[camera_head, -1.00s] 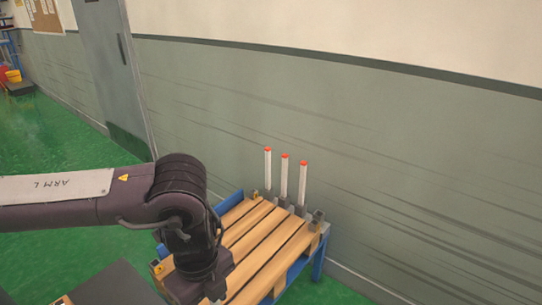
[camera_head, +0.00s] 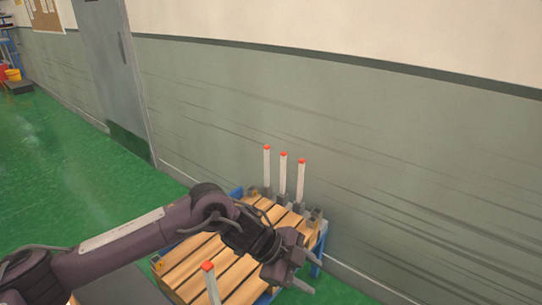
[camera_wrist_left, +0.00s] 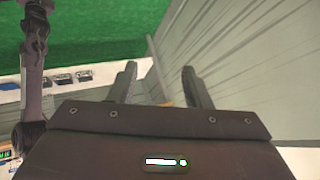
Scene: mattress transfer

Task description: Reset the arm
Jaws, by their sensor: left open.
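My left gripper (camera_head: 304,268) is open and empty at the right end of my left arm. It is in front of the right side of a wooden slatted platform (camera_head: 205,262) with blue edges. In the left wrist view, the two fingers (camera_wrist_left: 160,75) stand apart with nothing between them. My right gripper is in neither view.
Several white posts with red tips stand at the platform: three at the back (camera_head: 284,175) and one at the front (camera_head: 211,285). A grey-green wall (camera_head: 420,190) runs behind. Open green floor (camera_head: 70,170) lies to the left.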

